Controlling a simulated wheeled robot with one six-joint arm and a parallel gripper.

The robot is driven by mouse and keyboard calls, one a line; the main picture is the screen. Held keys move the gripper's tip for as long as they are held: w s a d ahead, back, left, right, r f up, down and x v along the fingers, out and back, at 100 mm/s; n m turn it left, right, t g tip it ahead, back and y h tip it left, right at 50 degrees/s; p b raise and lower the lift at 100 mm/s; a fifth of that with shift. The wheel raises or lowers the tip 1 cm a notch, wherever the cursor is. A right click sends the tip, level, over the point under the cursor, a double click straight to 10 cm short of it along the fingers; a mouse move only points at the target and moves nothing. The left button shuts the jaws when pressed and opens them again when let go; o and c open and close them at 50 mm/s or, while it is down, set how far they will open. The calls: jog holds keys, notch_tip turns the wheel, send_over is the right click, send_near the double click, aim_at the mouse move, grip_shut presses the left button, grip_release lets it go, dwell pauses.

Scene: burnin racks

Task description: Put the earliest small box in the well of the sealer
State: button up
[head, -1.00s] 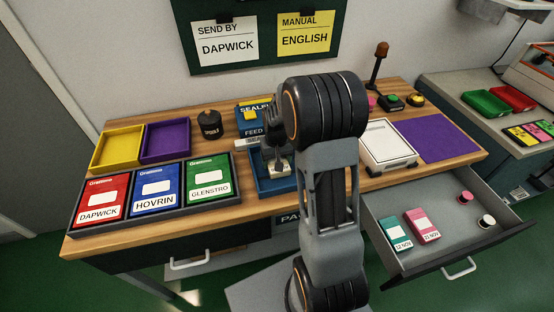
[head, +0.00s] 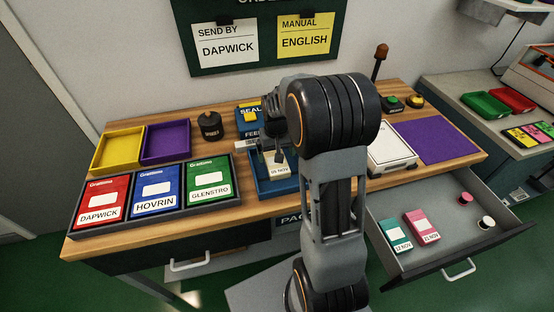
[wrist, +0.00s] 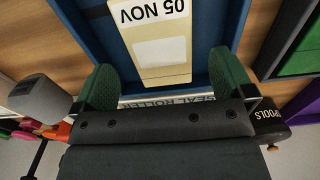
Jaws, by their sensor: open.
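A cream small box labelled 05 NOV (head: 279,168) lies in the blue well (head: 262,184) of the sealer (head: 247,113). In the wrist view the box (wrist: 158,50) lies label up between the blue walls (wrist: 224,68). My gripper (head: 275,153) is open above the near part of the sealer. In the wrist view its green fingertips (wrist: 165,84) stand wide apart, clear of the box on both sides. Two other small boxes lie in the open drawer: a teal one labelled 12 NOV (head: 396,235) and a pink one that seems to read 21 NOV (head: 422,228).
The open drawer (head: 446,255) also holds two small spools (head: 486,222). A tray with red, blue and green cards (head: 150,224) stands left of the sealer. Yellow (head: 118,149) and purple (head: 166,143) trays sit behind it. A white device (head: 393,152) stands right of my arm.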

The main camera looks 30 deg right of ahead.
jog(key=s+a+r+n+t, duration=0.1)
jog(key=s+a+r, duration=0.15)
jog(key=r, duration=0.25)
jog(key=s+a+r, duration=0.2)
jog(key=s+r, duration=0.1)
jog(key=r, duration=0.3)
jog(key=s+a+n+t, duration=0.1)
jog(key=s+a, duration=0.4)
jog(key=s, duration=0.5)
jog(key=shift+s+f+t, duration=0.3)
jog(key=shift+f+t, duration=0.1)
jog(key=shift+t, duration=0.3)
